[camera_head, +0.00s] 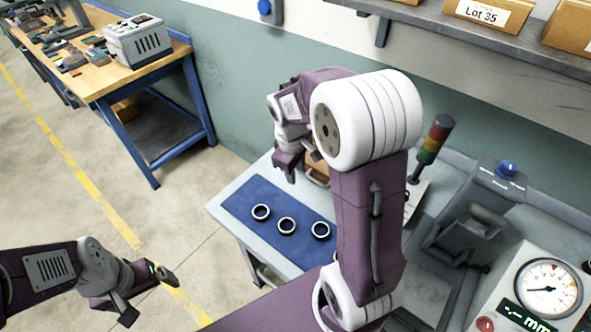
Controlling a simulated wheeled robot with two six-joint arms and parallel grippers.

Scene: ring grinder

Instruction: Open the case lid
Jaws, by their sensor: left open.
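A brown wooden box (317,171), possibly the case, stands at the back of the grey table. My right arm hides most of it, and I cannot tell whether its lid is open or shut. My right gripper (297,164) points down beside the box's left side, above the table. Its fingers are partly hidden, so I cannot tell whether it is open or touches the box. My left gripper (147,293) is open and empty over the floor at the lower left, well away from the table.
A signal tower (432,146), a grey machine (474,220) and a dial gauge (548,288) stand to the right. A shelf with boxes (476,13) overhangs the back. Floor at left is clear.

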